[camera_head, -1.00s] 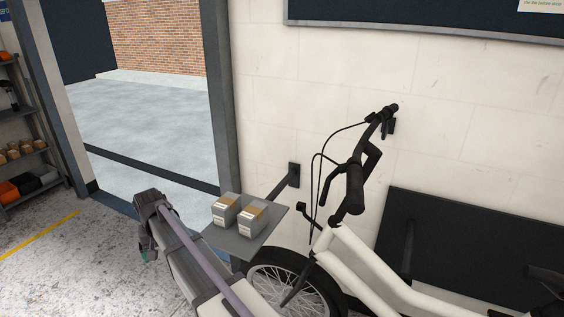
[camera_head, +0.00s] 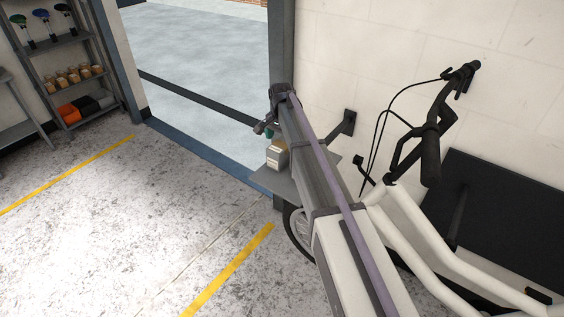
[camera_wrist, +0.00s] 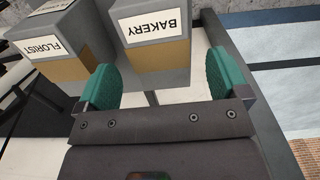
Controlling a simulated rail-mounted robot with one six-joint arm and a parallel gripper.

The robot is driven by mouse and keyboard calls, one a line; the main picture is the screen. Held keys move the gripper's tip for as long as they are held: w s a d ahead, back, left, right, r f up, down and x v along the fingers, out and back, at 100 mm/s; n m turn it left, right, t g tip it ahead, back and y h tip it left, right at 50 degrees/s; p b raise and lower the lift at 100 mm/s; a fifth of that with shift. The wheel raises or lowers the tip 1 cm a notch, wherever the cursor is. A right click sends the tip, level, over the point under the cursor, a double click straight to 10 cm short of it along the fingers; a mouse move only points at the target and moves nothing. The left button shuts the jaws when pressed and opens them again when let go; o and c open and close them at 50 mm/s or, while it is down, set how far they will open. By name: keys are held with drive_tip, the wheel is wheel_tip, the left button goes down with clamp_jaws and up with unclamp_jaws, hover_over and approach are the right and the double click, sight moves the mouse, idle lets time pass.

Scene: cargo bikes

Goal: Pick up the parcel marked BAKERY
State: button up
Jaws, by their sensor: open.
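In the wrist view, the parcel marked BAKERY (camera_wrist: 152,60) is a grey box with a brown band and a white label that reads upside down. The green-padded fingers of my gripper (camera_wrist: 160,82) are apart, one on each side of its near end. I cannot tell whether they touch it. A like parcel marked FLORIST (camera_wrist: 73,66) stands close on the left, outside the fingers. In the head view, one parcel (camera_head: 277,156) shows on a grey shelf (camera_head: 273,181). Its label is unreadable there, and my arm hides the other. My gripper (camera_head: 267,129) is just above the visible parcel.
A white bicycle (camera_head: 405,226) stands right of my arm, its black handlebar (camera_head: 430,150) rising near the wall. A bracket (camera_head: 345,122) is fixed to the wall by the shelf. Open floor (camera_head: 140,220) lies at left, with a rack (camera_head: 65,75) of goods beyond.

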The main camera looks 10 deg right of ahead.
sight(281, 144)
wheel_tip(281, 144, down, 6)
drive_tip(key=b, duration=0.5)
drive_tip(key=shift+s+a, duration=0.1)
drive_tip(key=shift+r, duration=0.2)
drive_tip(key=c, duration=1.2)
